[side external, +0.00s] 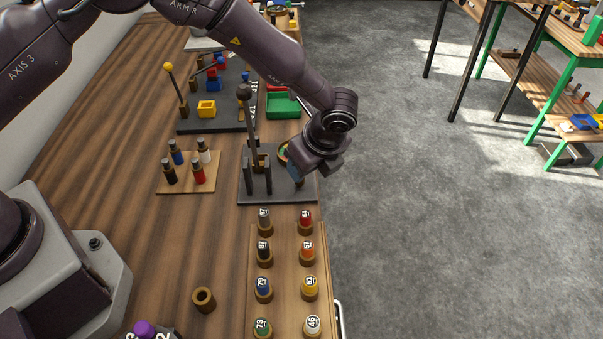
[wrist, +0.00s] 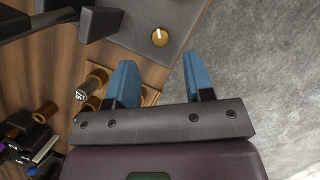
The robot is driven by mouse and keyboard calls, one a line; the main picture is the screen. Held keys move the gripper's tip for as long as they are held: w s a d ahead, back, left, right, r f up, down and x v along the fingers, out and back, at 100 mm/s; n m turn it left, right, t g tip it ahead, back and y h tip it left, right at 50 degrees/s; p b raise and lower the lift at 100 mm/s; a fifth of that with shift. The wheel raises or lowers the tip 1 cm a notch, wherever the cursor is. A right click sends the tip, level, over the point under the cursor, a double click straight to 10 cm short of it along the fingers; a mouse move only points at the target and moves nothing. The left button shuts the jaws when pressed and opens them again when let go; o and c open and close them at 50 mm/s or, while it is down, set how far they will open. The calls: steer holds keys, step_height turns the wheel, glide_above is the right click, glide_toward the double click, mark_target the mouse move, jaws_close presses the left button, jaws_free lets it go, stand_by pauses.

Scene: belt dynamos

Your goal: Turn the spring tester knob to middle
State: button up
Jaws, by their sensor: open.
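The spring tester is a dark grey base plate (side external: 250,193) with upright posts and a tall black-knobbed lever (side external: 249,125), near the table's right edge. A round dial, partly hidden by my wrist, shows behind it. In the wrist view, a small brass-coloured knob (wrist: 160,37) with a white pointer mark sits on the grey plate (wrist: 133,35). The mark points roughly to the top of the picture. My gripper (wrist: 158,58) is open, its two blue fingers spread and nothing between them. The knob lies beyond the fingertips, apart from them. In the side view my gripper (side external: 296,172) hangs over the plate's right part.
A wooden board (side external: 285,275) with several numbered coloured plugs lies in front of the tester. A small board (side external: 187,185) with several coloured cylinders stands to its left. A green tray (side external: 283,104) and a lever panel (side external: 190,124) are behind. Floor lies right of the table edge.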

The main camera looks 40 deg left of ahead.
steer(key=shift+x, duration=2.65)
jaws_close()
